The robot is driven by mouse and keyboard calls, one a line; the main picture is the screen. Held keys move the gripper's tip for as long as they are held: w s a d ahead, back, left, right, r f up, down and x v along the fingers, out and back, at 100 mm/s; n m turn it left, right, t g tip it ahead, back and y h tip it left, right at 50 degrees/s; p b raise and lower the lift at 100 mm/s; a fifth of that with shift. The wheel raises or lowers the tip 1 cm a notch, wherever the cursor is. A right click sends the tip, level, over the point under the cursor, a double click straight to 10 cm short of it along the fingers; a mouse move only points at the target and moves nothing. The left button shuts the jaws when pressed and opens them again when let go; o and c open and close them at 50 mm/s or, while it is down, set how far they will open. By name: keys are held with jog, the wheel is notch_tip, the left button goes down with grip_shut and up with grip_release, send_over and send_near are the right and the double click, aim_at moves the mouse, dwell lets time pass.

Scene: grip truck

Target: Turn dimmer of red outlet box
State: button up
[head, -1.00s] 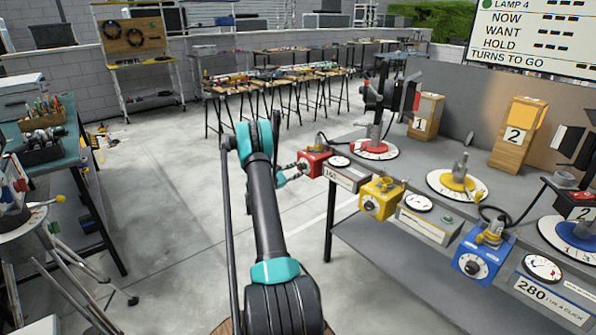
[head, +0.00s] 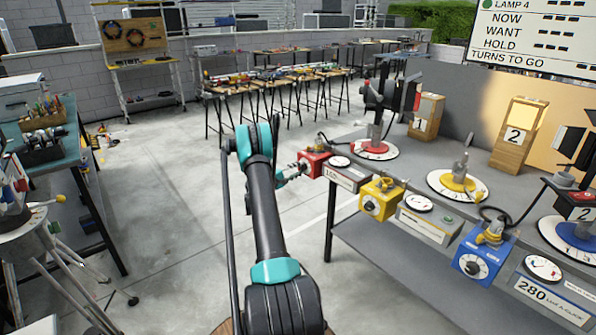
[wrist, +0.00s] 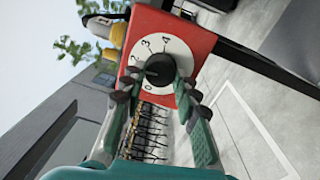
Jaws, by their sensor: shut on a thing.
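The red outlet box (head: 314,162) stands at the left end of the grey bench in the head view. In the wrist view the red box (wrist: 203,47) fills the upper middle. Its white dial plate (wrist: 175,53) shows numbers from 0 to 4. A black dimmer knob (wrist: 159,70) sits at the middle of the plate. My gripper (wrist: 158,88) has one finger on each side of the knob and is shut on it. The fingers cover part of the knob's sides and the lower plate. In the head view my gripper (head: 296,172) reaches the box's front.
A yellow box (head: 378,199) and a blue box (head: 478,262) with dials stand further along the bench front. A small meter box (head: 347,175) is right beside the red box.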

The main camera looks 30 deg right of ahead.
jog(key=shift+m, duration=0.6)
jog(key=o, duration=1.2)
jog(key=shift+c, duration=0.2)
jog(key=shift+a, duration=0.15)
jog(key=s+a, duration=0.1)
jog(key=a, duration=1)
jog(key=shift+a+f, duration=0.3)
jog(key=shift+a, duration=0.05)
